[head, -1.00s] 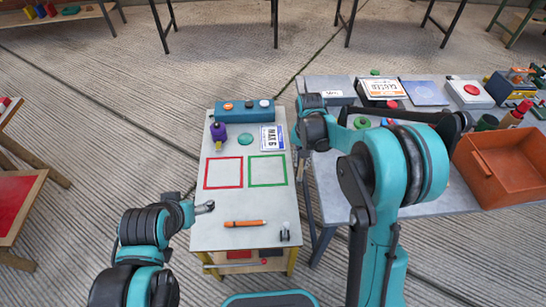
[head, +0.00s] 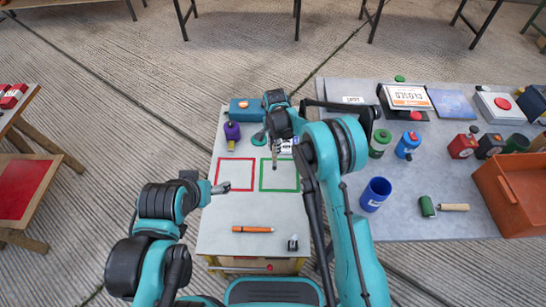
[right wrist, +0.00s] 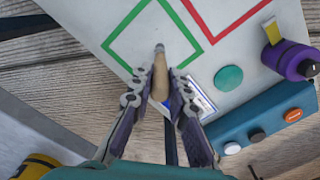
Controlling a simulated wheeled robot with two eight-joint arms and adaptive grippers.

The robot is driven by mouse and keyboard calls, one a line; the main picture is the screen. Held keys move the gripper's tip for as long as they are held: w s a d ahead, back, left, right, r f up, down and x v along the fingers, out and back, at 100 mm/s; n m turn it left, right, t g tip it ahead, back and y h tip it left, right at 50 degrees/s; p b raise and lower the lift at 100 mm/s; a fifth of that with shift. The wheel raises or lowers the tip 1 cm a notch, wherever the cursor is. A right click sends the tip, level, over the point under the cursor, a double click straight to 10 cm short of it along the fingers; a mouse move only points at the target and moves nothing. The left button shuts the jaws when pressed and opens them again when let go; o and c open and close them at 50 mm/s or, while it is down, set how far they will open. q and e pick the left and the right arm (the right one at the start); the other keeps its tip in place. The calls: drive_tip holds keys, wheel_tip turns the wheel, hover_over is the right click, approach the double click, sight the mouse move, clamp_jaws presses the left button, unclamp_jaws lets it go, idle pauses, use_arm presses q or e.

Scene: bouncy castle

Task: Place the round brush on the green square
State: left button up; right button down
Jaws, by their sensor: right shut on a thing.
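My right gripper (head: 275,143) is above the far part of the small grey table, near the green square (head: 280,190). In the right wrist view its fingers (right wrist: 160,98) are shut on the round brush (right wrist: 160,78). The brush has a pale wooden handle and a grey tip, which points over the green square's interior (right wrist: 140,38). In the head view a slim part of the brush (head: 274,158) hangs below the gripper at the square's far edge. I cannot tell whether it touches the table. My left gripper (head: 221,187) is empty, beside the red square (head: 219,174); its jaw state is unclear.
An orange stick (head: 252,229) and a small dark item (head: 292,243) lie nearer. A crowded side table at right holds a blue cup (head: 375,193) and orange bin (head: 512,190).

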drive_tip(key=shift+a+f+b, duration=0.2)
drive_tip(key=shift+f+b, duration=0.25)
drive_tip(key=shift+f, duration=0.65)
drive_tip(key=shift+a+f+b, duration=0.2)
drive_tip(key=shift+f+b, duration=0.2)
drive_tip(key=shift+f, duration=0.8)
drive_tip(key=c, duration=1.9)
unclamp_jaws()
drive_tip(key=shift+f, duration=0.1)
drive_tip(key=o, duration=0.4)
drive_tip(key=shift+o, duration=0.2)
drive_tip(key=shift+r, duration=0.2)
